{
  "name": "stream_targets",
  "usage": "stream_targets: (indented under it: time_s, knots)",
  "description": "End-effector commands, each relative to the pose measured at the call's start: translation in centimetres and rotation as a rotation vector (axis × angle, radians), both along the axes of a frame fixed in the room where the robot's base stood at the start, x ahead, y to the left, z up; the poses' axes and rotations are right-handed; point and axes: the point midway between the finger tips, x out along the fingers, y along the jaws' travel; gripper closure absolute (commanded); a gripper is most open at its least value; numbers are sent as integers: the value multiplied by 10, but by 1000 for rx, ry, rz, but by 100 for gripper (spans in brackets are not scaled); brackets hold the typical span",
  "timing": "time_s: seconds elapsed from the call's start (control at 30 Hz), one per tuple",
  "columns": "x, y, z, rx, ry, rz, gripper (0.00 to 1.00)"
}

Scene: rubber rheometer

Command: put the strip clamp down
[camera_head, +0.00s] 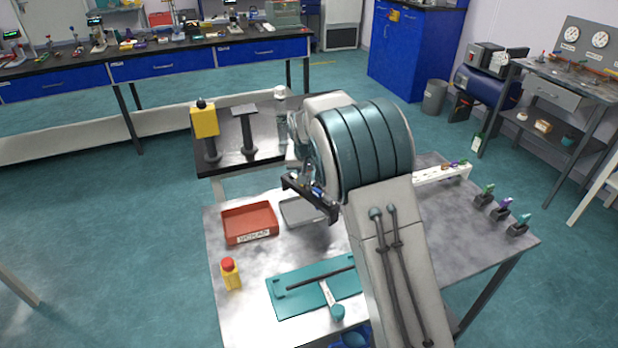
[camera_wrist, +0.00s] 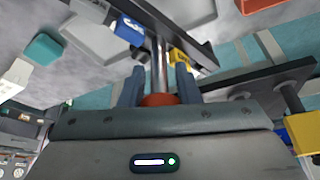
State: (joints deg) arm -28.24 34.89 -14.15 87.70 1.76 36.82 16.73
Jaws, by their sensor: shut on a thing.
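The strip clamp is most likely the dark bar (camera_head: 313,200) that hangs under my wrist in the head view, over the grey tray and the metal table. In the wrist view this bar (camera_wrist: 185,35) runs at a slant beyond my fingers, with blue and yellow pieces on it. A metal rod and an orange-red knob (camera_wrist: 158,99) sit between the fingers. My gripper (camera_wrist: 160,76) is shut on the clamp at this rod and knob. In the head view my arm hides much of the gripper and part of the table.
A red tray (camera_head: 262,216) and a grey tray (camera_head: 292,212) lie near the table's back edge. A black-topped stand (camera_head: 228,151) holds upright fixtures behind. A white rack (camera_head: 430,177) stands at right.

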Motion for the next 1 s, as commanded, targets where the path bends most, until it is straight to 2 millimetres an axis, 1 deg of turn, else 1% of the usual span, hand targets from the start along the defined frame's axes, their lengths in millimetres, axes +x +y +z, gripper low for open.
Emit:
stream_targets:
  time_s: [0.03,0.13,0.43,0.67,0.7,0.73,0.77,1.0]
  knots:
    - [0,0,-7,0,1,1,100]
    - [0,0,-16,1,0,0,100]
    - [0,1,-19,2,-3,1,100]
    - [0,0,-26,1,-2,1,100]
    - [0,0,-26,1,-1,1,59]
    - [0,0,-25,1,0,1,51]
    - [0,0,-25,1,0,1,49]
    - [0,0,-25,1,0,1,49]
